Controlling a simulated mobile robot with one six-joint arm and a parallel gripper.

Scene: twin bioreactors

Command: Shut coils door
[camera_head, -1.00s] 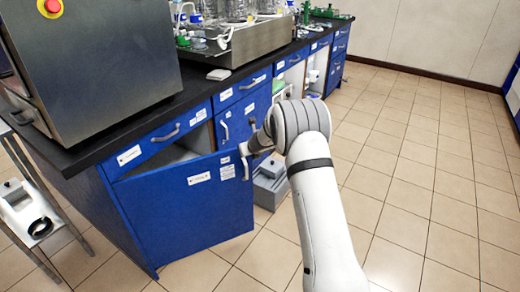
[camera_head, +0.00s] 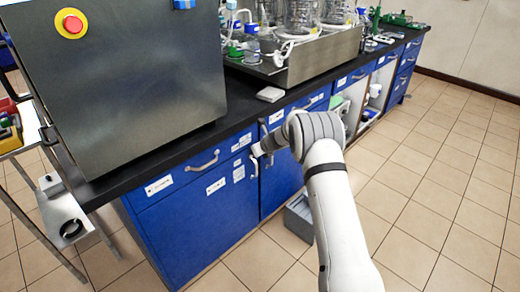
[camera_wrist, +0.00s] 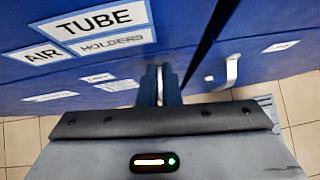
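The blue cabinet door (camera_head: 200,225) is nearly flush with the cabinet front. A dark narrow gap shows beside its handle-side edge in the wrist view. Its pale handle (camera_head: 253,166) is at the door's upper right. My gripper (camera_head: 259,151) is at this handle. In the wrist view my gripper's fingers (camera_wrist: 161,86) are close together with a pale strip, the handle, between them. Labels on the front show in the wrist view, one reading "TUBE HOLDERS" (camera_wrist: 105,20). The small door labels are too small to read.
A large steel box (camera_head: 130,80) and glass vessels (camera_head: 300,15) stand on the black bench (camera_head: 150,165). A grey container (camera_head: 298,217) is on the floor right of the door, partly behind my arm. A metal cart (camera_head: 62,215) stands left. Tiled floor at right is clear.

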